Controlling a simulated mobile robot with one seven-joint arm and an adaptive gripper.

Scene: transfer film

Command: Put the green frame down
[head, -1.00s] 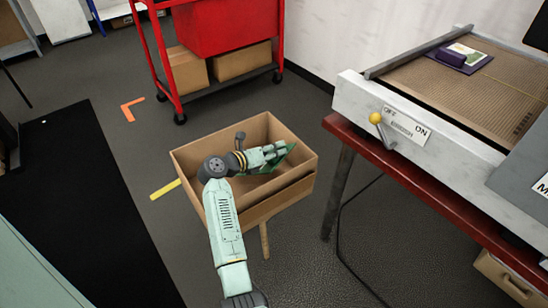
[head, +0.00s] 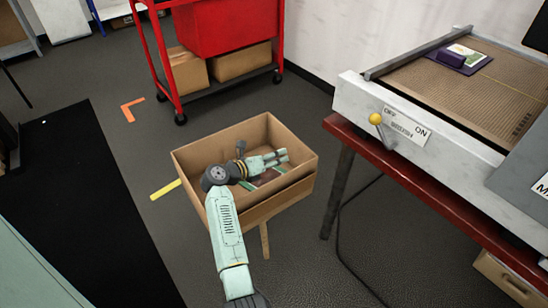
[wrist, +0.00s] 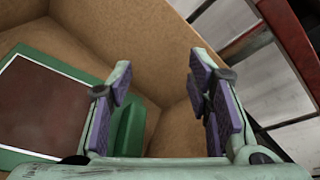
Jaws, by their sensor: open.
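The green frame (wrist: 88,78), with a dark reddish-brown panel inside it, lies in the cardboard box (head: 215,137). In the head view, part of the green frame (head: 268,176) shows below my gripper, and my arm covers the rest. My gripper (head: 284,157) is inside the box's opening, above the frame. In the wrist view, my gripper (wrist: 160,75) has its purple-padded fingers spread wide with nothing held between them. A green upright piece (wrist: 128,125) shows beyond the left finger; I cannot tell whether it belongs to the frame.
A grey machine with a yellow-knobbed lever (head: 376,119) stands on a red table (head: 425,175) at the right. A purple item (head: 461,58) lies on its bed. A red cart (head: 225,30) stands behind the box. A dark mat (head: 80,200) covers the floor at left.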

